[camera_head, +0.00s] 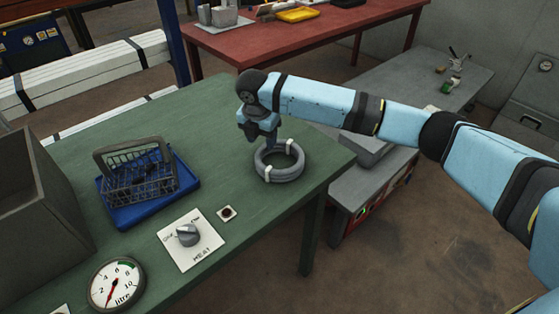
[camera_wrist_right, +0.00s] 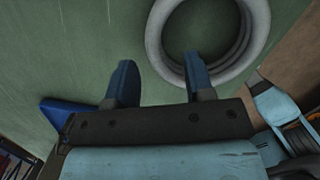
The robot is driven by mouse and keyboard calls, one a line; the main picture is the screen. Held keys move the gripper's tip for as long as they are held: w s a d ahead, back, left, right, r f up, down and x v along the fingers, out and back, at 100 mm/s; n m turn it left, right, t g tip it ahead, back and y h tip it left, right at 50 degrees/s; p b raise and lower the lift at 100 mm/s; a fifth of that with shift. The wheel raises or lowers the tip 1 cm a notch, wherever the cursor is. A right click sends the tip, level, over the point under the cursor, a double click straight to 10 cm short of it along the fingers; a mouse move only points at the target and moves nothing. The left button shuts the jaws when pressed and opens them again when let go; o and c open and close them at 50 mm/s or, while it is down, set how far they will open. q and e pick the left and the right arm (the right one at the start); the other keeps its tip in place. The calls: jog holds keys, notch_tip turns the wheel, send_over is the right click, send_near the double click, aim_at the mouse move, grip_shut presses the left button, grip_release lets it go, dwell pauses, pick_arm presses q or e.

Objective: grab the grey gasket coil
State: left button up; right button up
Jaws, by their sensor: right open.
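The grey gasket coil (camera_head: 284,172) lies flat on the green table near its right edge, with white ties around it. It also shows in the right wrist view (camera_wrist_right: 257,42), at the top right. My right gripper (camera_head: 262,143) points down at the coil's far left side. In the wrist view the right gripper (camera_wrist_right: 160,80) is open with nothing between its fingers. One finger overlaps the coil's near rim in that view and the other is outside the ring, to the left. I cannot tell whether either finger touches the coil. My left gripper is not in view.
A red table (camera_head: 300,40) stands behind.

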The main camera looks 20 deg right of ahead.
aim_at(262, 149)
jog(key=shift+w+f+b, duration=0.2)
jog(key=shift+f+b, duration=0.15)
jog(key=shift+f, duration=2.35)
grip_shut()
